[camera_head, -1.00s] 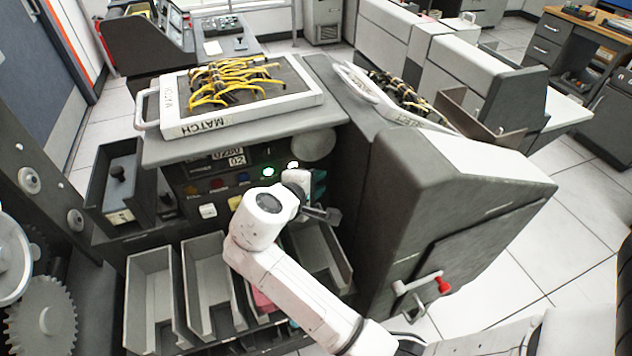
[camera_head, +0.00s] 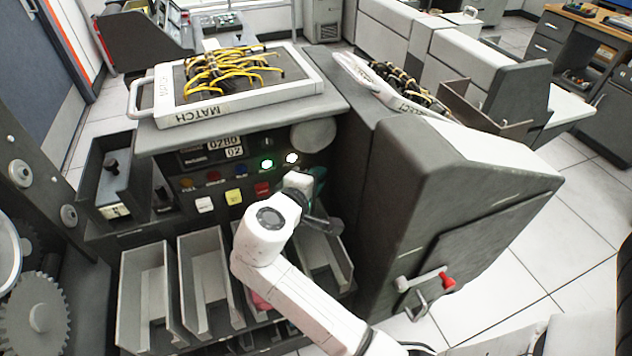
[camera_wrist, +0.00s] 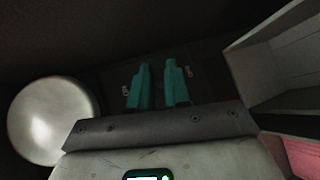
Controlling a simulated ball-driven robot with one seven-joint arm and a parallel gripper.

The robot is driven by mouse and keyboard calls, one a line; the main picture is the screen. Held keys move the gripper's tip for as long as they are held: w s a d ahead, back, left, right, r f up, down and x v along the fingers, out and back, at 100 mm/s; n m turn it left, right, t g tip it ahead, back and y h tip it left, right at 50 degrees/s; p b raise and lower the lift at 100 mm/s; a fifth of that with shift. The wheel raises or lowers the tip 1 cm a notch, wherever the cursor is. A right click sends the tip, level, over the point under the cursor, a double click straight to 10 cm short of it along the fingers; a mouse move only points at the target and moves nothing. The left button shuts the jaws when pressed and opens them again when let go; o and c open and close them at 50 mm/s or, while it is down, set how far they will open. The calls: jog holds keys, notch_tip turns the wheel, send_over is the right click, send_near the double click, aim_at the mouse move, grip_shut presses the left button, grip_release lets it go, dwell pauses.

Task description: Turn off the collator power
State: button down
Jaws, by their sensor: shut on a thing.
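The collator (camera_head: 400,200) is a dark grey machine with a front control panel. A green light (camera_head: 267,163) and a white light (camera_head: 292,158) are lit on the panel. My gripper (camera_head: 322,178) is at the right part of this panel, below the round disc (camera_head: 313,134), and my own wrist hides part of it. In the wrist view, my teal fingertips (camera_wrist: 158,84) point at the dark panel, close together. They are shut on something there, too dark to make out. I cannot clearly see the power switch or its position.
Open metal card trays (camera_head: 147,295) stand below the panel. A plugboard labelled MATCH (camera_head: 247,100) lies on top, with yellow wires. A large pale disc (camera_wrist: 52,120) is close on the left in the wrist view.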

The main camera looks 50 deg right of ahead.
jog(key=f+m+h+b, duration=0.1)
jog(key=b, duration=0.2)
jog(key=m+t+h+b, duration=0.1)
jog(key=b, duration=0.3)
jog(key=shift+s+f+h, duration=0.1)
jog(key=shift+f+h, duration=0.3)
jog(key=shift+r+m+b, duration=0.1)
jog(key=shift+m+b, duration=0.2)
jog(key=shift+b, duration=0.05)
jog(key=c, duration=1.4)
grip_release()
jog(key=shift+a, duration=0.1)
jog(key=shift+c, duration=0.2)
jog(key=v, duration=1)
jog(key=shift+s+a, duration=0.2)
jog(key=shift+a, duration=0.2)
